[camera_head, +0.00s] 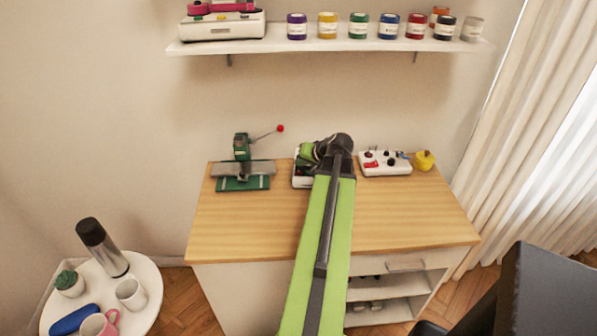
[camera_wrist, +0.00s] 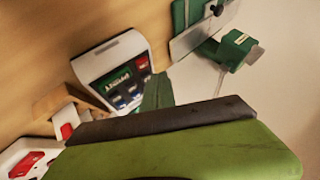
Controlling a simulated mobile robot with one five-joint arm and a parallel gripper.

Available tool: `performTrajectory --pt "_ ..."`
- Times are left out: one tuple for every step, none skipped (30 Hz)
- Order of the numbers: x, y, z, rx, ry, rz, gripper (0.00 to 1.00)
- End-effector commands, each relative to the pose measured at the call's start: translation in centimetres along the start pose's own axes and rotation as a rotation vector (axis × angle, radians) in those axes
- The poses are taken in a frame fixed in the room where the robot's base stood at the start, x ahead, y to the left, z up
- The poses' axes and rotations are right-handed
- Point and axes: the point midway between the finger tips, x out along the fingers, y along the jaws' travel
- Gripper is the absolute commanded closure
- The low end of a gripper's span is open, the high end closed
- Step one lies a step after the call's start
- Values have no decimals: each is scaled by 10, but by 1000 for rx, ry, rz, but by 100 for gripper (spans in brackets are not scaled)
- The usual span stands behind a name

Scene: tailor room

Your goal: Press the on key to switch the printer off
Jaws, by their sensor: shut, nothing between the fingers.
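In the wrist view the printer (camera_wrist: 103,53) shows a label, several dark blue keys and a red key (camera_wrist: 143,63) at one corner of the panel. I cannot read which key is the on key. In the head view the printer (camera_head: 297,182) stands on the table and is mostly hidden behind my arm. My gripper (camera_wrist: 158,80) is shut and empty, its green tip in front of the panel's edge near the keys. I cannot tell whether it touches. In the head view my gripper (camera_head: 307,153) is over the printer.
A green press (camera_head: 243,175) with a red-knobbed lever stands left of the printer. A white box with red knobs (camera_head: 385,168) and a yellow object (camera_head: 424,161) stand to the right. The front of the wooden table (camera_head: 400,220) is clear. A shelf (camera_head: 330,45) with jars hangs above.

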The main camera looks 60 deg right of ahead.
Motion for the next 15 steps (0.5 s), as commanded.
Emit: performTrajectory --pt "-8 -6 -6 0 0 0 100" --pt "-10 -7 -7 0 0 0 100" --pt "-13 -10 -9 0 0 0 100" --pt "-15 -11 -11 0 0 0 100" --pt "-17 -13 -12 0 0 0 100" --pt "-20 -15 -14 0 0 0 100" --pt "-22 -16 -16 0 0 0 100" --pt "-24 -18 -18 0 0 0 100" --pt "-27 -20 -20 0 0 0 100" --pt "-29 -21 -21 0 0 0 100" --pt "-30 -22 -22 0 0 0 100" --pt "-31 -23 -22 0 0 0 100" --pt "-30 -23 -22 0 0 0 100" --pt "-30 -22 -22 0 0 0 100" --pt "-29 -22 -21 0 0 0 100"
